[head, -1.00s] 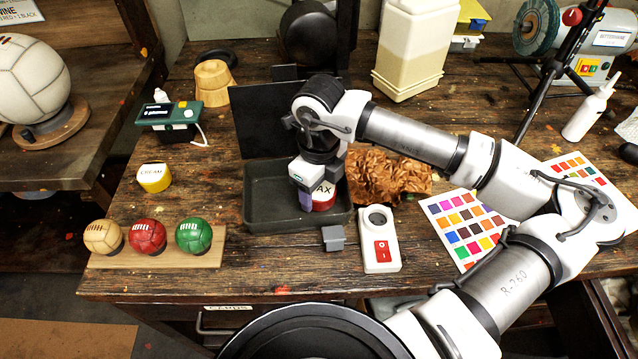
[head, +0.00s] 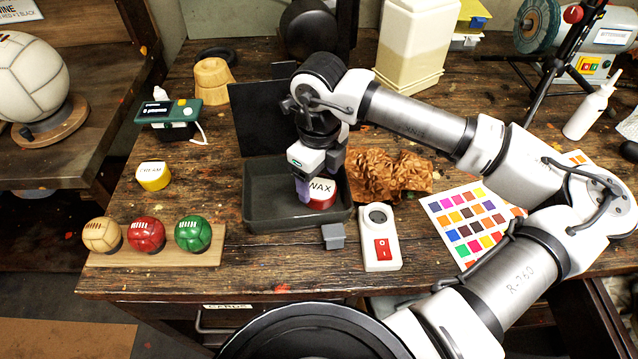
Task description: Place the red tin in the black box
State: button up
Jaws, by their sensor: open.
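The red tin (head: 322,203) has a white lid marked "WAX". It sits inside the open black box (head: 268,214), towards the box's right side. The box's dark lid (head: 262,125) stands up at its back. My gripper (head: 304,190) is open and points down over the box, just left of the tin. The gripper partly covers the tin's left side, and I cannot tell whether a finger touches it.
A grey block (head: 333,237) and a white switch box (head: 380,240) stand in front of the black box. Crumpled brown paper (head: 392,176) lies to its right. A yellow tin (head: 153,177) and a rack (head: 155,259) with three balls are at left.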

aim_at(319, 186)
notch_tip(319, 186, up, 9)
jog(key=b, duration=0.1)
